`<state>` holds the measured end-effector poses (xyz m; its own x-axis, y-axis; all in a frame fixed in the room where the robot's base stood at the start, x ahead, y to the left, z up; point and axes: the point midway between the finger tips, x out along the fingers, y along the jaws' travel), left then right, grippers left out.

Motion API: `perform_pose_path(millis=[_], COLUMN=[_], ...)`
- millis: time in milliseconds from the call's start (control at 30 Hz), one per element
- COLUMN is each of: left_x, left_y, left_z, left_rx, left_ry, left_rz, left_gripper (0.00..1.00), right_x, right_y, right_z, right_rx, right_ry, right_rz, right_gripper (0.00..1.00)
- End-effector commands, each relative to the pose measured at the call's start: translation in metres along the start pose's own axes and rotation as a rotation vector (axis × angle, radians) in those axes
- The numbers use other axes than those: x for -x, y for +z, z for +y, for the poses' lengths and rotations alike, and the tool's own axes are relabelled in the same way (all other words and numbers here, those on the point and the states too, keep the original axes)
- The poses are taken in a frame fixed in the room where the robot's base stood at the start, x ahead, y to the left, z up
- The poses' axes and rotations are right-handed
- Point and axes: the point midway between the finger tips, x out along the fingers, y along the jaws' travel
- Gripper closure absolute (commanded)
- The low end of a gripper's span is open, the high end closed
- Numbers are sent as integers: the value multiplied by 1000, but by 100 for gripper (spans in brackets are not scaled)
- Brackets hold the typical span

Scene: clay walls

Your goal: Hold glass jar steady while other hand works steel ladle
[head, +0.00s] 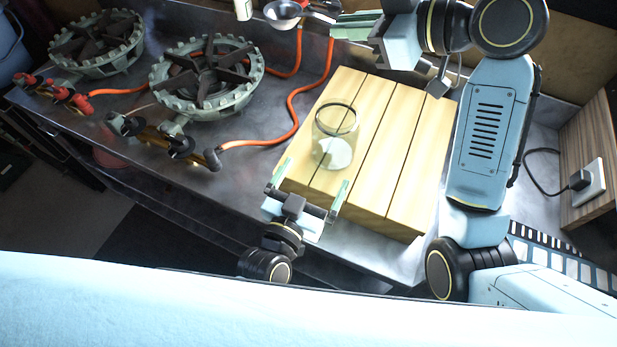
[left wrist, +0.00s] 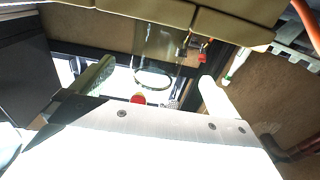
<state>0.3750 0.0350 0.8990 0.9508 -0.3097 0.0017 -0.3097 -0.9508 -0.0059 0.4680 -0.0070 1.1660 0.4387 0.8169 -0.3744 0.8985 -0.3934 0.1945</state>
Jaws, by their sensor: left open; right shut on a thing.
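The clear glass jar (head: 335,140) stands upright on the wooden slatted platform (head: 405,165) in the head view. It also shows between my fingers in the left wrist view (left wrist: 156,45), with its dark rim toward the picture's lower side. My left gripper (head: 312,183) is open just in front of the jar, its fingers spread and apart from the glass. It also shows in the left wrist view (left wrist: 155,82). My right gripper (head: 338,22) is shut on the steel ladle at the back of the counter. The ladle's bowl (head: 284,14) points left; its held part is partly hidden.
Two gas burners (head: 207,80) (head: 97,42) stand on the steel counter at left, with orange hoses (head: 291,105) running toward the platform. A whitish container (head: 243,10) is at the back. A wall socket (head: 588,188) with a plugged cable is at right.

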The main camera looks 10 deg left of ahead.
Motion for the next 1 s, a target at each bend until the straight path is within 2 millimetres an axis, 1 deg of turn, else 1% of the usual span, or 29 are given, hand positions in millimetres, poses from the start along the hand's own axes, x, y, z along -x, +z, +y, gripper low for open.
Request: perform_pose_path(millis=[33, 300, 400, 500, 600, 700, 967, 1000], left_x=[-11, -63, -78, -89, -97, -100, -100, -100], left_y=[-2, -1, -1, 0, 0, 0, 0, 0], left_z=[0, 0, 0, 0, 0, 1, 0, 0], left_rx=[0, -2, -2, -3, -2, -1, -2, -2], left_ry=[0, 0, 1, 1, 1, 1, 1, 1], left_rz=[3, 1, 1, 0, 0, -2, -1, -1], left_gripper=[0, 0, 0, 0, 0, 0, 0, 5], right_x=[0, 0, 0, 0, 0, 0, 0, 0], right_y=[0, 0, 0, 0, 0, 0, 0, 0], right_z=[0, 0, 0, 0, 0, 0, 0, 0], right_rx=[0, 0, 0, 0, 0, 0, 0, 0], right_ry=[0, 0, 0, 0, 0, 0, 0, 0], right_rz=[1, 1, 1, 1, 1, 1, 1, 1], right_gripper=[100, 100, 100, 100, 100, 100, 100, 100])
